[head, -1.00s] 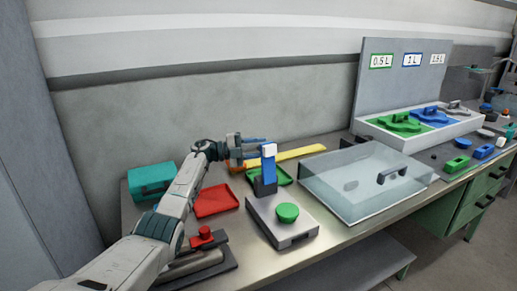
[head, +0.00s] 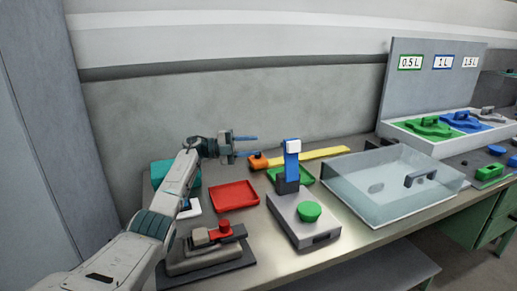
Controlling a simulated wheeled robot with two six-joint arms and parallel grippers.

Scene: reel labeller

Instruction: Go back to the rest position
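My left gripper (head: 243,145) is raised above the back of the bench, left of the blue post. Its two blue-tipped fingers point right and stand apart, with nothing between them. My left arm reaches in from the lower left and hides part of the teal box (head: 185,174). My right gripper is not in the head view.
Below the gripper are a red tray (head: 234,195), a green tray (head: 302,178) and a device with a blue post (head: 292,163) and green button (head: 309,211). A red-knobbed tool (head: 224,229) lies in front. A clear-lidded case (head: 365,200) and bins stand right.

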